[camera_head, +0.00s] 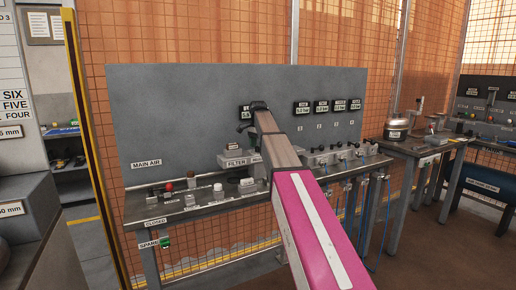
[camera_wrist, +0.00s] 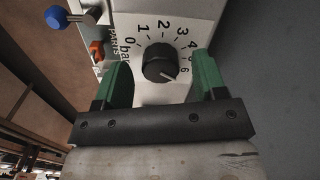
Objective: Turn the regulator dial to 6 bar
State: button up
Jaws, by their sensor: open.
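The regulator dial (camera_wrist: 158,58) is a round black knob on a white plate (camera_wrist: 205,14) marked 0 bar to 6, seen in the wrist view. A pale mark on the knob points to the lower right, close to the 6; the exact reading is hard to tell. My gripper (camera_wrist: 162,76) is open, with one green finger left of the knob and one right of it. The knob shows between the fingers, and I cannot tell whether either touches it. In the head view my arm hides the dial.
A blue ball-ended lever (camera_wrist: 57,16) and a small orange part (camera_wrist: 97,49) lie left of the dial. In the head view, a grey panel (camera_head: 180,110) stands behind a bench (camera_head: 205,203) with fittings, and several pressure displays hang to the right.

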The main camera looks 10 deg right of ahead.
aim_at(258, 147)
notch_tip(258, 147, up, 10)
jog(key=shift+f, duration=0.15)
jog(key=shift+s, duration=0.1)
dwell(0.4)
